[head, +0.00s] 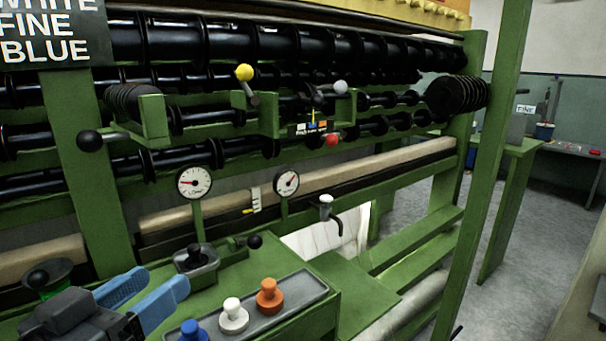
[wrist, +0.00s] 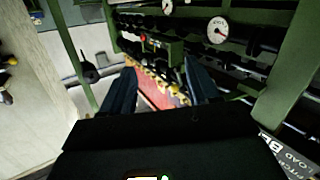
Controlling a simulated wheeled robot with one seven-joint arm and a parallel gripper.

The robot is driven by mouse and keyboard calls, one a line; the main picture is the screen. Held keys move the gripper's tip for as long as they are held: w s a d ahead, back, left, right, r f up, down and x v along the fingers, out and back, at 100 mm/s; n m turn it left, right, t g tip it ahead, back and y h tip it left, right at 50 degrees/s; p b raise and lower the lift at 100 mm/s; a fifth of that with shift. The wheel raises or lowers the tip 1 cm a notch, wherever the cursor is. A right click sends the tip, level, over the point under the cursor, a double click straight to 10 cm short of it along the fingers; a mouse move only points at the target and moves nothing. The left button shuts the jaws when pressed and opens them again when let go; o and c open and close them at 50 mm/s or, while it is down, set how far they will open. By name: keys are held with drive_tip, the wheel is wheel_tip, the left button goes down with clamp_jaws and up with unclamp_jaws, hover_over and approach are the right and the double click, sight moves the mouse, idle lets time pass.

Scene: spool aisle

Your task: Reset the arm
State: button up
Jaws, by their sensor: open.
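My gripper (head: 163,280) is at the lower left of the head view, with two blue fingers spread apart and nothing between them. It is beside the front of the green machine, left of the tray with the knobs. In the wrist view my gripper (wrist: 160,66) also shows open and empty, its dark fingers framing part of the machine. I cannot tell whether it touches anything.
A grey tray (head: 290,295) holds blue (head: 190,331), white (head: 233,316) and orange (head: 269,296) knobs. A black knob (head: 195,257) and two dials (head: 194,182) stand nearby. A green post (head: 488,170) stands at right; open floor (head: 530,235) lies beyond it.

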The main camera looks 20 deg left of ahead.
drive_tip(key=w+d+f+n+g+y+p, duration=0.2)
drive_tip(key=d+f+n+g+y+p, duration=0.15)
drive_tip(key=d+f, duration=1.55)
drive_tip(key=s+d+f+n, duration=0.1)
drive_tip(key=s+d+f, duration=0.1)
drive_tip(key=d, duration=0.3)
drive_tip(key=s+d+f, duration=0.2)
drive_tip(key=s+d, duration=0.1)
drive_tip(key=d, duration=0.1)
drive_tip(key=s+d+r+m+p, duration=0.2)
drive_tip(key=s+d+r+p, duration=0.1)
drive_tip(key=s+d, duration=0.85)
drive_tip(key=s+d+r+m+h+p, duration=0.1)
drive_tip(key=s+d+r, duration=0.3)
drive_tip(key=s+r, duration=0.2)
drive_tip(key=s+d+r+m+t+h+p, duration=0.1)
drive_tip(key=s+d+r, duration=0.3)
drive_tip(key=r, duration=0.4)
drive_tip(key=shift+s+d+m+h, duration=0.2)
drive_tip(key=shift+s+m+h, duration=0.15)
drive_tip(key=shift+s+m, duration=0.45)
